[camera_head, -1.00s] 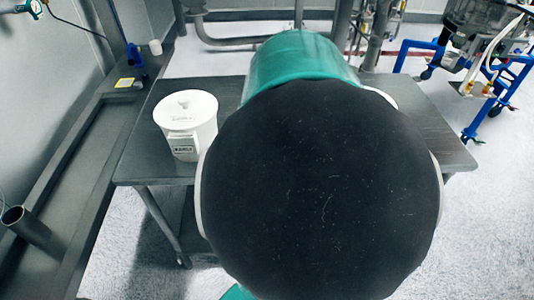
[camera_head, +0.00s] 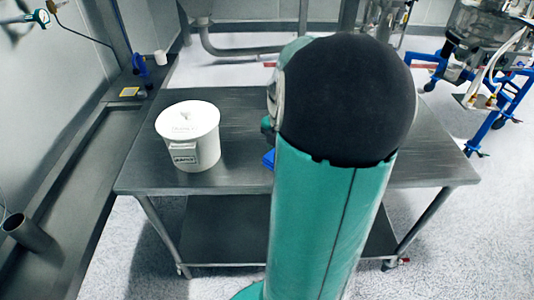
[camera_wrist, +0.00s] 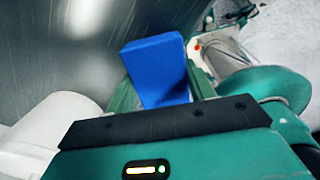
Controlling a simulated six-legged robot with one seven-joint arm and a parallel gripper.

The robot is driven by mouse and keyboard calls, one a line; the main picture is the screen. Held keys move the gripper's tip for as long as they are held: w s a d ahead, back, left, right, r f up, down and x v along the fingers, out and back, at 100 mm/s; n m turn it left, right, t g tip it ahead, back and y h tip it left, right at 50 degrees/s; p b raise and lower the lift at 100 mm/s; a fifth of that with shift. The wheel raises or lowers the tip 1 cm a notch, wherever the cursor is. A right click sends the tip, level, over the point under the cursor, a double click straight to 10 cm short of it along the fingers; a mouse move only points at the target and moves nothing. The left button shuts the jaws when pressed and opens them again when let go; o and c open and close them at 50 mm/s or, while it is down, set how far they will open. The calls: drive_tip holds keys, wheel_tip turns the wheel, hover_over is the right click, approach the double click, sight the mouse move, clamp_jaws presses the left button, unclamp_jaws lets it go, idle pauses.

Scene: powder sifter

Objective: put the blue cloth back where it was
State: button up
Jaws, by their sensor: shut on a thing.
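The blue cloth (camera_wrist: 157,68) looks like a folded block in the wrist view. It sits between the two green fingers of my gripper (camera_wrist: 163,88), which is shut on it. In the head view only a small blue corner of the cloth (camera_head: 268,159) shows at the left edge of my arm, over the steel table (camera_head: 240,120). My arm hides the gripper and most of the cloth there. I cannot tell whether the cloth touches the tabletop.
A white lidded container (camera_head: 188,138) stands on the table's left half, left of my arm. Its white side seems to show at the lower left in the wrist view (camera_wrist: 35,135). The tabletop around the container is clear. A blue-framed machine (camera_head: 490,110) stands at the right.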

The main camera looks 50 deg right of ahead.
drive_tip(key=d+f, duration=0.1)
drive_tip(key=w+f, duration=0.1)
drive_tip(key=w+d+f, duration=0.1)
drive_tip(key=f, duration=0.1)
drive_tip(key=shift+w+d, duration=0.1)
drive_tip(key=shift+d, duration=0.25)
drive_tip(key=shift+d+f, duration=0.1)
drive_tip(key=shift+f, duration=1.6)
drive_tip(key=shift+f, duration=0.1)
drive_tip(key=o, duration=0.9)
drive_tip(key=shift+o, duration=0.3)
wheel_tip(320, 180, up, 12)
drive_tip(key=shift+r, duration=0.15)
